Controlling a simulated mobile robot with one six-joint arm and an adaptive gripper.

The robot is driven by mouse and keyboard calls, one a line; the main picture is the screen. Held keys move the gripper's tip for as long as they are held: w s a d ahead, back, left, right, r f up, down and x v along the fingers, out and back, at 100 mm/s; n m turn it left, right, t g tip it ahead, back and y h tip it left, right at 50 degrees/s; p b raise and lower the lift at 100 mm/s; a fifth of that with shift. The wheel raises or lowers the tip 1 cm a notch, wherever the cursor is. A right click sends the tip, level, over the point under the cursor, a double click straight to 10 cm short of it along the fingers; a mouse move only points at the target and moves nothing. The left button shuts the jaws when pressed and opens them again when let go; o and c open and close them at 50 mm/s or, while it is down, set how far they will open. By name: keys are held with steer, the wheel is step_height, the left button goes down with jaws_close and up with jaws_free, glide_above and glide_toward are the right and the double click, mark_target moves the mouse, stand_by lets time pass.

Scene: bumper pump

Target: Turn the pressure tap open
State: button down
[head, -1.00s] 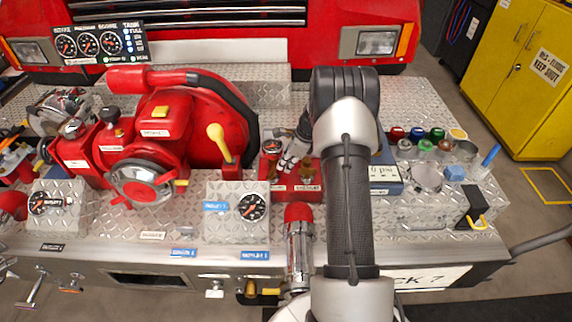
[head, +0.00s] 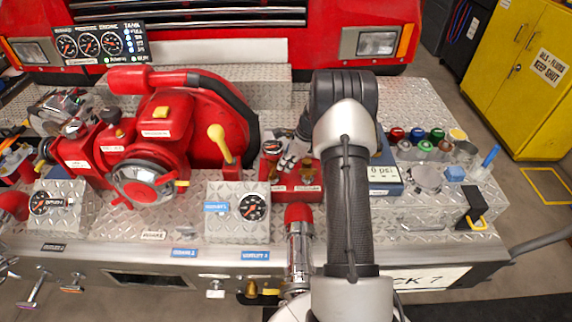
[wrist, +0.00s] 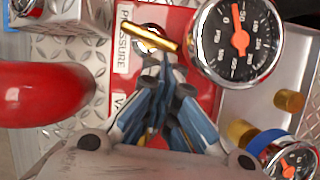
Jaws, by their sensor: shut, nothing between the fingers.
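In the wrist view the pressure tap is a brass bar handle (wrist: 148,38) on a red panel (wrist: 180,20), beside a white label reading PRESSURE (wrist: 123,40). The bar lies slightly slanted across the picture. My gripper (wrist: 162,62) is shut and empty, its fingertips right by the bar's lower side; I cannot tell whether they touch it. A second label starting with V is partly hidden by my fingers. In the head view my gripper (head: 289,158) is over the red block (head: 292,190), and my arm hides part of that area.
A round gauge (wrist: 238,40) sits close to the right of the tap, with a smaller gauge (wrist: 290,162) below. A red rounded part (wrist: 45,94) is at the left. In the head view, a blue box reads 0 psi (head: 383,172), and the red pump (head: 150,130) stands left.

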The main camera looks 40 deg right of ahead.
mark_target(273, 169)
stand_by(0.8)
steer(key=v, duration=1.1)
steer(key=c, duration=2.3)
jaws_free()
steer(key=shift+r, duration=0.35)
steer(key=o, duration=0.6)
steer(key=w+a+r+n+g+h, duration=0.1)
steer(key=a+r+n, duration=0.1)
steer(key=n, duration=0.3)
steer(key=w+a+r+n+g+h, duration=0.1)
steer(key=a+n, duration=0.1)
steer(key=n, duration=0.3)
steer(key=w+a+r+n+p, duration=0.1)
steer(key=w+a+r+n, duration=0.1)
steer(key=a+n, duration=0.1)
steer(key=shift+w+r+n+g+h, duration=0.1)
steer(key=shift+r+n+g+h, duration=0.3)
steer(key=shift+n, duration=1.1)
step_height(273, 169, down, 17)
steer(key=b, duration=0.5)
steer(key=shift+w+a+f, duration=0.1)
steer(key=shift+a, duration=0.1)
steer(key=shift+c, duration=0.3)
